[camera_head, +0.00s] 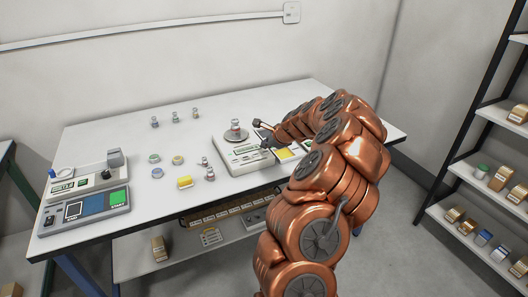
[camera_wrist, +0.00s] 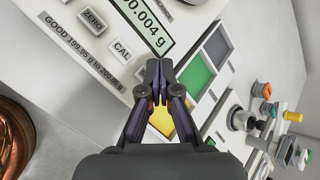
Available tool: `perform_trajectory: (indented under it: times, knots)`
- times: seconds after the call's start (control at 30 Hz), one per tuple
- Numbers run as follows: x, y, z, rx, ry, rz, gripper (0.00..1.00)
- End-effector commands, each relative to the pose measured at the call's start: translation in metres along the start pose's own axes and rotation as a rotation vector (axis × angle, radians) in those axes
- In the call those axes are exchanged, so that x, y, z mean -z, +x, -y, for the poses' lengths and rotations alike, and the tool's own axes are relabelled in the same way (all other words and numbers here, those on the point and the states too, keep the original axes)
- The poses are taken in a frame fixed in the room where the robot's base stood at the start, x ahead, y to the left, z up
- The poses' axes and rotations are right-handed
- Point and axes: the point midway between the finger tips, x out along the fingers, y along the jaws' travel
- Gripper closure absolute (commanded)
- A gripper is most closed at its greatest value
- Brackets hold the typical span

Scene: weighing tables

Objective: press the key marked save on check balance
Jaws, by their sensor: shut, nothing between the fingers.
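The check balance (camera_head: 243,158) is a white unit near the table's middle, with a metal weight (camera_head: 236,126) on its round pan. In the wrist view its display (camera_wrist: 145,22) ends in "0.004 g", above keys marked ZERO (camera_wrist: 93,20) and CAL (camera_wrist: 122,50). Beside it is a panel with a dark grey field (camera_wrist: 218,46), a green field (camera_wrist: 196,75) and a yellow field (camera_wrist: 161,122), partly behind my fingers. I read no save marking.
Several weights and small jars stand left of the balance, including a yellow one (camera_head: 185,183). A control box (camera_head: 85,212) with a green START key sits at the table's left end. A shelf rack (camera_head: 470,205) with boxes stands right.

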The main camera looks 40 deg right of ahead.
Motion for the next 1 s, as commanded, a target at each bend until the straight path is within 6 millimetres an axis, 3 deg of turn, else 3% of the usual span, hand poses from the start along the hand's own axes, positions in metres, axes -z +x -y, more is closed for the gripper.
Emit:
perform_trajectory:
  times: [1.0]
  knots:
    - [-0.025,-0.035,0.025,0.0,0.001,0.0,1.0]
